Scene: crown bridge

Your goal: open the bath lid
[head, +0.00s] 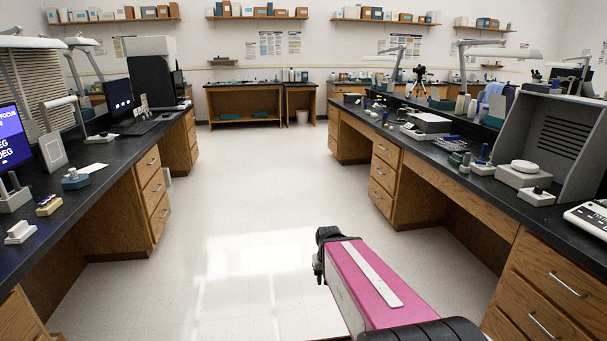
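No bath or bath lid can be made out with certainty. A pale box with a round white top (523,167) stands on the right bench, in front of a grey hood; I cannot tell whether it is the bath. My pink arm link (375,285) reaches up from the bottom of the head view, over the floor beside the right bench. It ends in a dark joint. No gripper fingers show, and nothing held is visible.
The right bench (470,196) has a dark top with several instruments and wooden drawers below. The left bench (95,172) carries monitors and small devices. The white floor (235,215) between them is clear back to the far wooden table (243,117). A white bin (302,117) stands there.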

